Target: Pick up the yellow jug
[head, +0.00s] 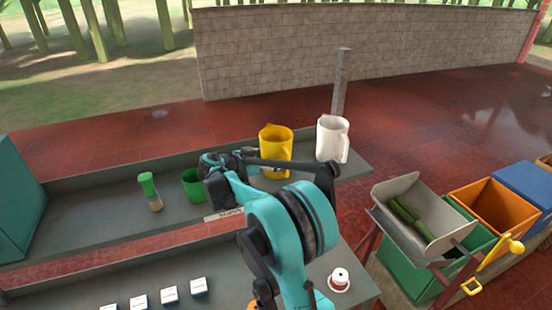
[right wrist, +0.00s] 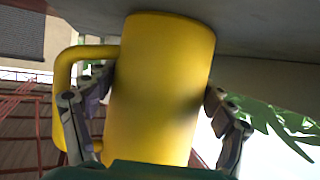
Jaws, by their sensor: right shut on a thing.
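The yellow jug (head: 276,146) stands upright on the grey counter at the back, its handle toward the right in the head view. In the right wrist view the jug (right wrist: 160,85) fills the middle, with its handle at the left. My right gripper (right wrist: 157,100) is shut on the jug's body, one finger on each side, one of them passing by the handle. In the head view my right gripper (head: 250,165) is at the jug's lower left, and the arm hides part of the counter. My left gripper is not in view.
A white jug (head: 332,138) stands close to the right. A green cup (head: 193,186) and a green-lidded shaker (head: 150,191) stand to the left. A grey post (head: 341,85) rises behind. Bins and a metal scoop tray (head: 440,222) are at the right.

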